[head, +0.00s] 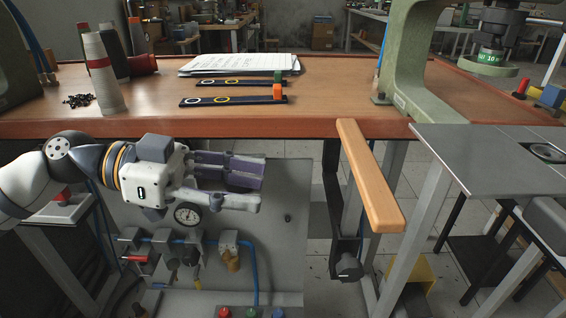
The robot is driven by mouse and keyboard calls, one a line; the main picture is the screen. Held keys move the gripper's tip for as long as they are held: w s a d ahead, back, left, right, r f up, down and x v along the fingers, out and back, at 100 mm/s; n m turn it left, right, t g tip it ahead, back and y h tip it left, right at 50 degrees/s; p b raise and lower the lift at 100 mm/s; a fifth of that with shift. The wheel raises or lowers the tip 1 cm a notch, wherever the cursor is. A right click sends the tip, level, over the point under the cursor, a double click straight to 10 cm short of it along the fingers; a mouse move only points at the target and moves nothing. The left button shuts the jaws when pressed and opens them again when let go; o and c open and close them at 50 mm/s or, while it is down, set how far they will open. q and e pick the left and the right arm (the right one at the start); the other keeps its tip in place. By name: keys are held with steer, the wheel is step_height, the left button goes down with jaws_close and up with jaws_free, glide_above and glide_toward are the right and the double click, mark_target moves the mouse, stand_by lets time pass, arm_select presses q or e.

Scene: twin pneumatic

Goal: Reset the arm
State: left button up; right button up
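My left arm comes in from the left, in front of the wooden bench. My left gripper (262,187) points to the right, below the bench's front edge and in front of the grey panel. Its white fingers with dark purple pads look spread apart, with no object seen between them. It touches nothing that I can make out. My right arm and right gripper are not in the picture.
The wooden bench (340,85) carries thread cones (102,75), papers (240,63), two dark strips (215,100) and a green press frame (408,55). Below are a pneumatic panel (285,240) and a gauge (187,214). A wooden bar (368,175) juts forward right of my gripper.

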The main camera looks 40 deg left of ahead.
arm_select(q)
steer(key=shift+d, duration=0.1)
steer(key=s+d+f+n+g+p, duration=0.1)
steer(key=d+f+n+g+p, duration=0.1)
steer(key=d+f+n+g, duration=0.3)
steer(key=s+d+f+g+p, duration=0.1)
steer(key=s+d+f+p, duration=0.15)
steer(key=d, duration=0.55)
steer(key=s+d+f+n+g+y+p, duration=0.2)
steer(key=s+d+f+n+g+y, duration=0.15)
steer(key=s+f, duration=0.55)
steer(key=s+a+f+n+g+y+p, duration=0.1)
steer(key=s+a+f+y, duration=0.3)
steer(key=s+a, duration=0.3)
steer(key=s+a+f+n+y+p, duration=0.2)
steer(key=s+a+f+y, duration=0.3)
steer(key=s, duration=0.4)
steer(key=shift+s+a+f+g, duration=0.3)
steer(key=shift+a+f, duration=0.25)
steer(key=shift+a, duration=0.55)
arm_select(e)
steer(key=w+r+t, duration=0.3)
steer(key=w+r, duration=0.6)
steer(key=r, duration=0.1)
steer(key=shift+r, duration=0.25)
arm_select(q)
steer(key=shift+y, duration=0.25)
